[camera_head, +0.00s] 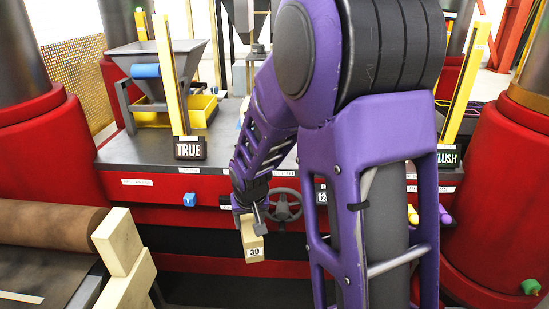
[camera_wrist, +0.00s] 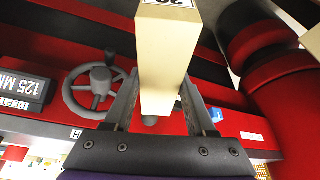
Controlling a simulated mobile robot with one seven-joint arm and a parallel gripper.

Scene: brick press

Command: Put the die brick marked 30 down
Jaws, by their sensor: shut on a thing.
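The die brick marked 30 (camera_head: 252,240) is a pale cream block with a white label reading 30 near its lower end. My gripper (camera_head: 252,217) is shut on its upper part and holds it in the air in front of the red press front. The brick hangs slightly tilted in the head view. In the wrist view the brick (camera_wrist: 168,62) sits between the two grey fingers of my gripper (camera_wrist: 160,105), and its label is partly cut off at the top edge. No surface touches the brick from below in either view.
A grey handwheel (camera_head: 283,204) is close to the right of my gripper. Cream blocks (camera_head: 120,242) stand at the lower left beside a brown roller (camera_head: 50,226). A blue knob (camera_head: 190,199) is on the red front.

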